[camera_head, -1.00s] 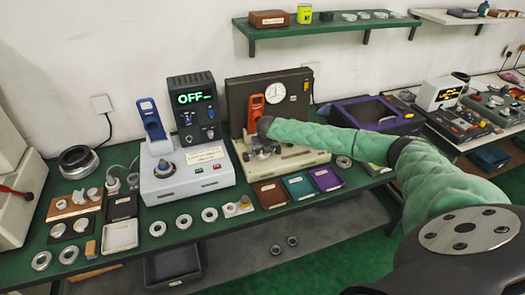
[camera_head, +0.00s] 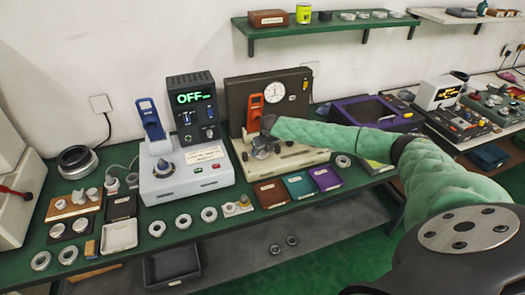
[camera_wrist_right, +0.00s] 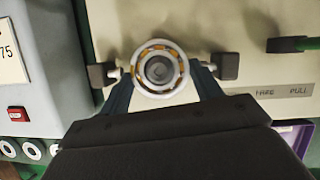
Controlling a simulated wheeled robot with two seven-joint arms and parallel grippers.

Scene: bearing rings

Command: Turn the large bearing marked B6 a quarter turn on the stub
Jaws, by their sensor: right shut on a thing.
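The large bearing (camera_wrist_right: 143,82) shows in the right wrist view as a pale ring with orange-brown parts between its rims. A round grey stub end (camera_wrist_right: 158,69) fills its middle, so the ring sits around the stub. I cannot read a B6 mark. My right gripper (camera_wrist_right: 160,76) is shut on the bearing, one finger on each side. In the head view my right gripper (camera_head: 262,149) is at the front of the cream tester (camera_head: 305,158), largely covering the bearing there. My left gripper is not in view.
Dark blocks (camera_wrist_right: 226,66) flank the ring closely. A dial gauge (camera_head: 274,92) and orange handle (camera_head: 255,112) stand behind my gripper. The grey heater unit (camera_head: 190,180) is to the left. Brown (camera_head: 270,192), teal (camera_head: 299,187) and purple (camera_head: 327,179) trays lie in front.

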